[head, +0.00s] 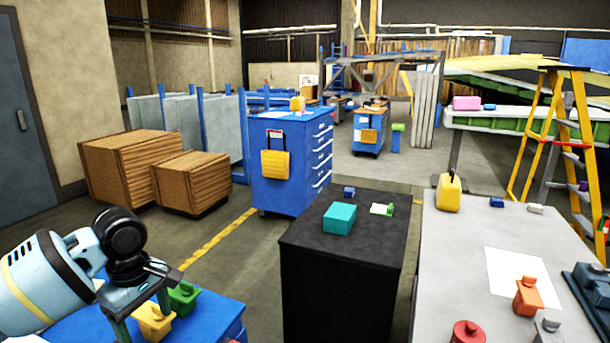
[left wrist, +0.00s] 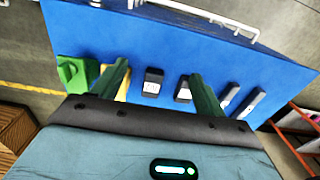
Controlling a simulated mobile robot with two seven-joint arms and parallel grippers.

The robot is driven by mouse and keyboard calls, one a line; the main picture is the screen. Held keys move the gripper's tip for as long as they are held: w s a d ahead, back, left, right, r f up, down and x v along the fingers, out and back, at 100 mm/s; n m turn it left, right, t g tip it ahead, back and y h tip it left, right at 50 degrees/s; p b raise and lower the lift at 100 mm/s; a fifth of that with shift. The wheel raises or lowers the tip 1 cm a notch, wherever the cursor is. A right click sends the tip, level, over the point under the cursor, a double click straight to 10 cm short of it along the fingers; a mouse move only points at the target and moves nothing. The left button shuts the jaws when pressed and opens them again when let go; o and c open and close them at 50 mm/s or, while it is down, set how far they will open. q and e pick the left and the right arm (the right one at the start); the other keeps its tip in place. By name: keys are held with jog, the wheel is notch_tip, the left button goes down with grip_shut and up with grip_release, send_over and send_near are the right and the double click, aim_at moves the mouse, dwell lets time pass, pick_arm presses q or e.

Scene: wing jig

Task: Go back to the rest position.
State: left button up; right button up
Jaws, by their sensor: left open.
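My left arm comes in from the lower left in the head view. Its gripper (head: 143,313) points down over a blue-topped surface (head: 215,318), its fingers apart. In the left wrist view the gripper (left wrist: 160,78) is open, with nothing held between its fingers. A yellow block with a knob (head: 153,320) stands close beside the fingers, partly hidden by a finger in the wrist view; I cannot tell if they touch. A green block (head: 184,298) stands just beyond it. My right gripper is not in view.
Small dark items (left wrist: 152,82) lie on the blue top. A black cabinet (head: 345,285) carries a teal box (head: 340,218). A grey table (head: 450,240) at the right holds a yellow can (head: 449,193), orange and red parts. Floor between the blue top and black cabinet is clear.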

pick_arm(q)
jog(key=s+d+f+m+t+h, duration=0.25)
jog(key=s+d+f+m, duration=0.2)
jog(key=d+f, duration=0.55)
jog(key=s+d+f+m+t+h, duration=0.25)
jog(key=d+f+m, duration=0.3)
jog(key=f, duration=0.75)
jog(key=s+a+f+m+t+y, duration=0.1)
jog(key=s+a+f+m, duration=0.1)
jog(key=s, duration=0.5)
jog(key=s+a+f+m+t+y, duration=0.1)
jog(key=s+f, duration=0.3)
jog(key=s, duration=0.4)
jog(key=s+a+f+m+t+y, duration=0.1)
jog(key=s+a+f+m+t, duration=0.1)
jog(key=s, duration=0.6)
jog(key=shift+a+f+m, duration=0.4)
jog(key=shift+a+f, duration=0.2)
jog(key=shift+f, duration=0.25)
jog(key=shift+w, duration=0.1)
